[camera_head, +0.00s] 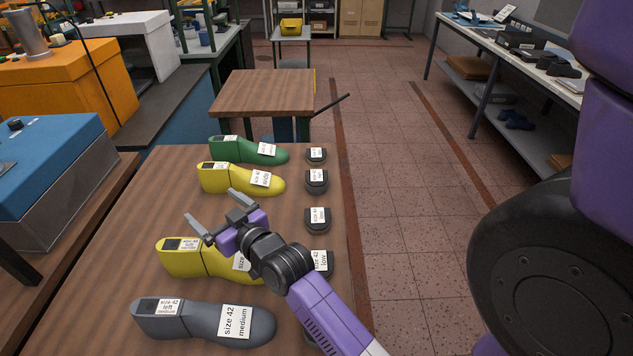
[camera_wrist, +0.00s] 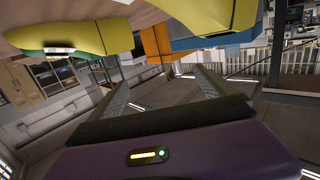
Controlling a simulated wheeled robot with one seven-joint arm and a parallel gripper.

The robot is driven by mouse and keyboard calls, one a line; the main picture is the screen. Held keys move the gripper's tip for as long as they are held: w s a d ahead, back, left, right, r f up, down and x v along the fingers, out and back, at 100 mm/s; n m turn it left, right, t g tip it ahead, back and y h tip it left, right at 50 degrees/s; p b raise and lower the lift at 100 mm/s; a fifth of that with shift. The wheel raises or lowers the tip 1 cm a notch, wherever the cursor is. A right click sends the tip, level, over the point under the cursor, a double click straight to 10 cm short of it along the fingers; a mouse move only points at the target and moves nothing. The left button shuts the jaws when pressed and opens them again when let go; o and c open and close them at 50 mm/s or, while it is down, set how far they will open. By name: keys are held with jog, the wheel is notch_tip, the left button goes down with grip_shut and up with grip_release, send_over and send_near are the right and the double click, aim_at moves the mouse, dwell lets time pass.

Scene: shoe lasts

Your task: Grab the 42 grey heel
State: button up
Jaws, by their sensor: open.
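A column of dark grey heel pieces stands along the table's right side: at the back (camera_head: 316,157), below it (camera_head: 316,187), in the middle (camera_head: 318,227), and one labelled size 42 low (camera_head: 329,269). A further piece at the front is mostly hidden behind my arm. The other labels are too small to read surely. My gripper (camera_head: 210,206) is open and empty, above the table between the two yellow lasts and left of the heels. Its open jaws show in the wrist view (camera_wrist: 160,82) with no heel between them.
On the brown table (camera_head: 120,225) lie a green last (camera_head: 232,147), a yellow last (camera_head: 219,180), a nearer yellow last (camera_head: 190,264) partly behind my gripper, and a grey size 42 last (camera_head: 200,322). Another wooden table (camera_head: 265,90) stands behind. The tiled floor at right is clear.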

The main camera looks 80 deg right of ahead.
jog(key=w+d+r+n+g+y, duration=0.1)
jog(key=w+d, duration=0.1)
jog(key=d, duration=0.6)
jog(key=w+d+r+n+g, duration=0.1)
jog(key=w+d+g, duration=0.15)
jog(key=d, duration=0.65)
jog(key=s+d+n+g+y, duration=0.1)
jog(key=s+d+n+g, duration=0.2)
jog(key=d, duration=0.8)
jog(key=n+g+y, duration=0.4)
jog(key=g+y, duration=0.2)
jog(key=g, duration=0.2)
send_over(317, 177)
notch_tip(317, 177, down, 4)
jog(key=shift+s+a+f+g, duration=0.15)
jog(key=shift+s+a+g, duration=0.05)
jog(key=shift+a+g, duration=0.1)
jog(key=shift+s+a+f, duration=0.1)
jog(key=shift+f, duration=0.3)
jog(key=shift+w+d+f+p, duration=0.15)
jog(key=shift+f+p, duration=0.35)
jog(key=shift+f, duration=1.25)
jog(key=shift+w+d+f+p, duration=0.15)
jog(key=shift+f+p, duration=0.35)
jog(key=shift+f, duration=1.2)
jog(key=c, duration=1.6)
jog(key=shift+o, duration=0.2)
jog(key=shift+r, duration=0.15)
